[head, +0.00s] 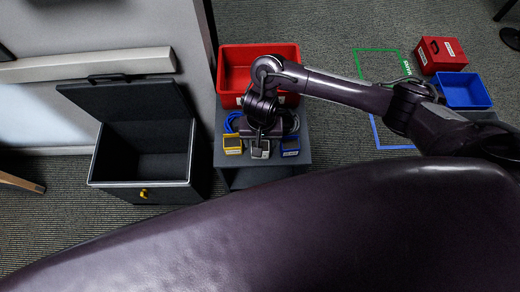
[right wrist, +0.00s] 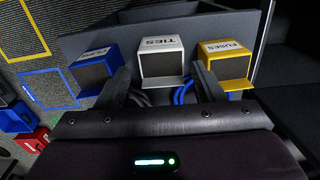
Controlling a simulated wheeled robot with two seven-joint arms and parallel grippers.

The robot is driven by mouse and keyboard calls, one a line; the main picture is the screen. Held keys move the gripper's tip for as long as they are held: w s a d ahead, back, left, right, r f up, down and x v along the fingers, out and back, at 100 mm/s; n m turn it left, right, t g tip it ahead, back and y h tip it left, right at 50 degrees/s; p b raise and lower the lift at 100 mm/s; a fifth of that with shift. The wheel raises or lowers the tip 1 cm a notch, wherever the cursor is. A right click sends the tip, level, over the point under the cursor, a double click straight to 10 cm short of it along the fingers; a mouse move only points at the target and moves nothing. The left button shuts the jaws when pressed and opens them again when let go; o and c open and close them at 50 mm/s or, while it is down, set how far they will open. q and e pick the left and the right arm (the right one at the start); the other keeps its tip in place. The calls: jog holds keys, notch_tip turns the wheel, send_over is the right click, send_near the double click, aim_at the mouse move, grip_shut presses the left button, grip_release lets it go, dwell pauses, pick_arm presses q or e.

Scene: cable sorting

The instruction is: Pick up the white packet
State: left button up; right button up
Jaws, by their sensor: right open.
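The white packet, a small box labelled TIES (right wrist: 160,62), stands between a blue packet (right wrist: 97,64) and a yellow packet (right wrist: 228,64) in the right wrist view. In the head view the white packet (head: 260,153) is partly covered by my right gripper (head: 261,137), which points down over it. In the right wrist view my right gripper (right wrist: 162,82) is open, one finger on each side of the white packet's line and nothing held. Whether the fingers reach alongside the packet is unclear. My left gripper is out of view.
The packets sit on a dark grey stand (head: 228,160), with blue and grey cables beside them. A red bin (head: 235,75) is behind. An open black box (head: 140,184) stands left. A red box (head: 440,55) and blue tray (head: 462,92) lie far right.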

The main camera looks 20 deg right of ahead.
notch_tip(320, 180, down, 4)
jog(key=shift+w+b, duration=0.15)
jog(key=shift+b, duration=0.7)
jog(key=shift+f, duration=0.4)
jog(key=shift+c, duration=0.3)
jog(key=c, duration=0.7)
jog(key=shift+o, duration=0.2)
jog(key=shift+r, duration=0.15)
